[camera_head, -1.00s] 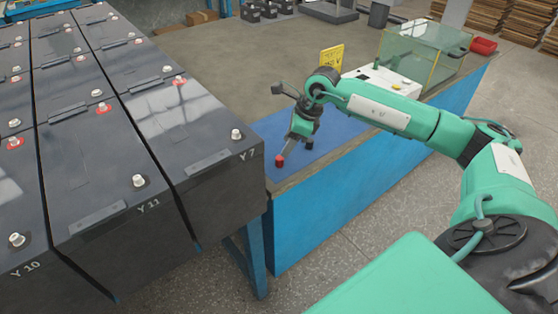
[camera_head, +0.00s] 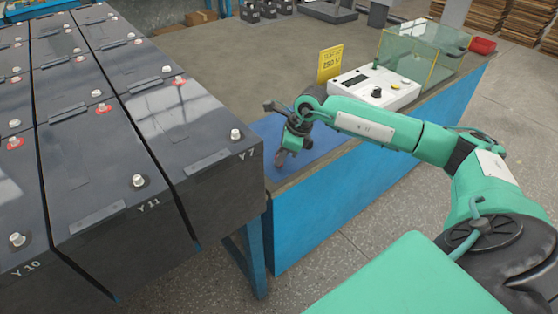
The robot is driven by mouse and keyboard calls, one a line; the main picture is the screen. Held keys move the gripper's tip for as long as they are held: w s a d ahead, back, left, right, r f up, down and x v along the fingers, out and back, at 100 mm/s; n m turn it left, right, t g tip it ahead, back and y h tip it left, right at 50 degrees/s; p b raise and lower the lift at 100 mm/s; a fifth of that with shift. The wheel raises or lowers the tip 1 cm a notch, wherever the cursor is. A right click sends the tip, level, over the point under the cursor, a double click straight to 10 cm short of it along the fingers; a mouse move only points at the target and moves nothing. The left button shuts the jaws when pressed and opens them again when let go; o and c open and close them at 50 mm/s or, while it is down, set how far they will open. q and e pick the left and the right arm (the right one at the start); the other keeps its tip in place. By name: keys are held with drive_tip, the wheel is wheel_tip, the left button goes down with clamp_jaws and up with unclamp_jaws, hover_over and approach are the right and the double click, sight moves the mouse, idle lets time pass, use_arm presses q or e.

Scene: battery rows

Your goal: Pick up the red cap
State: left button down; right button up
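The red cap (camera_head: 279,161) is on the blue mat (camera_head: 337,140) near the left end of the workbench; only a little of it shows beside my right fingers. My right gripper (camera_head: 283,155) points down at the cap, with its fingertips at the cap's height. The fingers cover most of the cap, and I cannot tell whether they are open around it or shut on it. My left gripper is not in view.
Large black batteries (camera_head: 107,170) fill the left, close to the gripper. Behind my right arm are a yellow sign (camera_head: 330,64), a white instrument box (camera_head: 377,88) and a glass case (camera_head: 420,52). A red tray (camera_head: 483,45) is at the far right.

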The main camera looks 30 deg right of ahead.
idle(0.4)
